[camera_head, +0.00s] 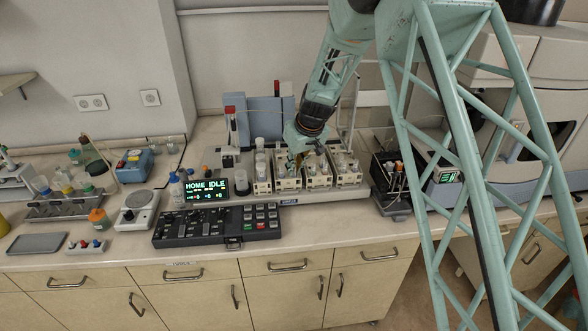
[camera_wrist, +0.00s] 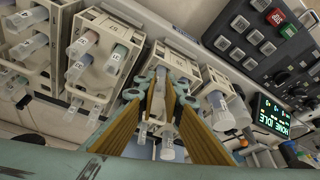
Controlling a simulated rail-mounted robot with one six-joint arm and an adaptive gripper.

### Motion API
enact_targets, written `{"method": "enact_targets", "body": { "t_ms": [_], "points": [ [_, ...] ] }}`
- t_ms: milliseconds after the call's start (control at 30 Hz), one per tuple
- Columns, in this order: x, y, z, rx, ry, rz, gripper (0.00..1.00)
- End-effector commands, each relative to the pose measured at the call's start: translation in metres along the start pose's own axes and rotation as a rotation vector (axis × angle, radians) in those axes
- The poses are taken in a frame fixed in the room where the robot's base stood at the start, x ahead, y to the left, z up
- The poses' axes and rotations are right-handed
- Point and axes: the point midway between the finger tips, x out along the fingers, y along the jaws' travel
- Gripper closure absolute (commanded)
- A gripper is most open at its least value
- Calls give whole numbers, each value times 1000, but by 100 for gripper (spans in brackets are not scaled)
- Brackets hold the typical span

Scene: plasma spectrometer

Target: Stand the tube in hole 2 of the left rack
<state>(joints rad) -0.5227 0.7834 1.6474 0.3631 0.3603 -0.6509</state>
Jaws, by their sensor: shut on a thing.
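The tube's lower end is hidden.
More filled racks (camera_head: 318,181) stand close on the right. A blue-grey device (camera_head: 258,122) stands behind. A black control panel (camera_head: 218,225) and a green HOME IDLE display (camera_head: 207,188) are in front and left. A dark unit (camera_head: 391,180) stands right of the racks.

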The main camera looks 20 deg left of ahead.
Motion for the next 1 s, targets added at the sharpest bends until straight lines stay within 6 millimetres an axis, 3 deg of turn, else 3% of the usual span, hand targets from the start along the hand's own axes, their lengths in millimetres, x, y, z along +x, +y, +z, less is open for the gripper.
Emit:
{"method": "enact_targets", "body": {
  "t_ms": [400,433,467,1000],
  "points": [
    [3,0,1,-1,1,0,98],
    [2,0,1,-1,1,0,89],
    [2,0,1,-1,1,0,86],
    [-1,0,0,0,0,0,85]
  ]
}}
